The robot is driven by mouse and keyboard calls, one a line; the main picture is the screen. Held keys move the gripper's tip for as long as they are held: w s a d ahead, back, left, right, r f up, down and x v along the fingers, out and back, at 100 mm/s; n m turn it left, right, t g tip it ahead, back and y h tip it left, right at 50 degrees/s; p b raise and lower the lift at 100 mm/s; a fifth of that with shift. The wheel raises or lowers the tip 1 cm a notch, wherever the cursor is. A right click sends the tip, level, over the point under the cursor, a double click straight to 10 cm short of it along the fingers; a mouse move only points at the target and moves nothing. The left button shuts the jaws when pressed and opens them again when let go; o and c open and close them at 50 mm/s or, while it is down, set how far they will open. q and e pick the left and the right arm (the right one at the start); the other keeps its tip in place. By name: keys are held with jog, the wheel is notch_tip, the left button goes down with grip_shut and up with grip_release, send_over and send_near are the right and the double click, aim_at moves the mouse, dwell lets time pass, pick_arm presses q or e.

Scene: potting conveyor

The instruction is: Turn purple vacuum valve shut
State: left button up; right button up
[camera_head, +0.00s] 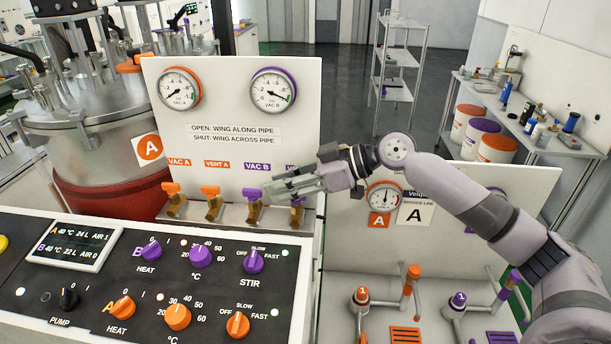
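The purple VAC B valve wing (252,193) sits on a brass valve body below the VAC B label (257,167) on the white panel. I cannot tell for sure whether its wing lies along or across the pipe. My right gripper (268,190) reaches in from the right, with its grey fingertips just right of this wing. I cannot tell whether they touch it, or how far apart the fingers are. The gripper partly hides another purple valve (297,208) and its label. The purple-rimmed gauge (272,91) is above. My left gripper is not in view.
Orange VAC A (171,188) and VENT A (210,191) wings stand close on the left. A control panel with knobs (150,249) lies in front. A panel with an orange gauge (384,198) stands right, behind my arm. A steel vessel (95,140) is behind left.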

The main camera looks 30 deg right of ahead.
jog(key=v, duration=0.6)
jog(key=shift+s, duration=0.2)
jog(key=shift+d, duration=0.1)
